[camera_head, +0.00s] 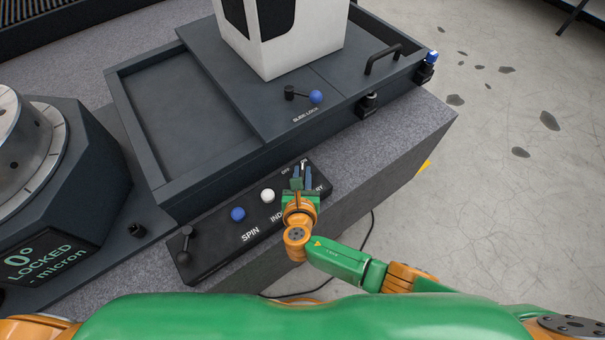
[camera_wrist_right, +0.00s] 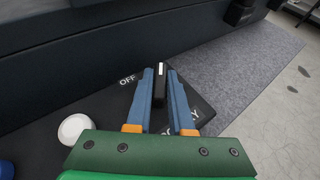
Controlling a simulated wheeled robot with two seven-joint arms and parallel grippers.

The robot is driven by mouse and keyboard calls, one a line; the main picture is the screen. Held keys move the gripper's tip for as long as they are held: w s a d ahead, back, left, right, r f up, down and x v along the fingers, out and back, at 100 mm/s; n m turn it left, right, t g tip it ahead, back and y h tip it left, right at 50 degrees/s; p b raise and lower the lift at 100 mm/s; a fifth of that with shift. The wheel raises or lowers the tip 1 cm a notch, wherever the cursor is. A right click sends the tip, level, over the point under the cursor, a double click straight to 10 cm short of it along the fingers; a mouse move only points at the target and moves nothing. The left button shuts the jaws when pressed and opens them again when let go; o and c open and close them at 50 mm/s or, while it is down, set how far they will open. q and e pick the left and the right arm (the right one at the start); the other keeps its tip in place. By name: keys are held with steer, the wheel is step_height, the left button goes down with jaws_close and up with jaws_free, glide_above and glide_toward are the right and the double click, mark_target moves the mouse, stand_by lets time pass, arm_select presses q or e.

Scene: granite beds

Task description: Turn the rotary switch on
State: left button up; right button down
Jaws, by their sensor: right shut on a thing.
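The rotary switch (camera_wrist_right: 161,88) is a black knob with a white line, on the black control panel (camera_head: 212,258). An "OFF" label stands left of the knob, and another small label shows at the knob's far end in the head view. The white line points roughly toward the far side in the wrist view. My right gripper (camera_head: 302,172) is over the panel's right end, its blue fingers shut on the knob from both sides; it also shows in the right wrist view (camera_wrist_right: 160,76). My left gripper is not in view.
A white button (camera_head: 268,195), a blue button (camera_head: 238,214) and a black lever (camera_head: 186,242) share the panel. A dark tray (camera_head: 150,185) with a white block (camera_head: 300,50) rises behind it. A round turntable unit (camera_head: 70,150) stands left. Floor at right is open.

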steer(key=shift+r+m+h, duration=0.1)
steer(key=shift+m+h, duration=0.2)
steer(key=shift+h, duration=0.1)
steer(key=c, duration=0.8)
jaws_free()
steer(key=shift+w, duration=0.1)
steer(key=p+v, duration=0.2)
steer(key=v, duration=0.4)
steer(key=shift+s+r, duration=0.1)
steer(key=shift+s, duration=0.1)
steer(key=shift+s+r, duration=0.1)
steer(key=shift+s, duration=0.25)
steer(key=shift+w, duration=0.1)
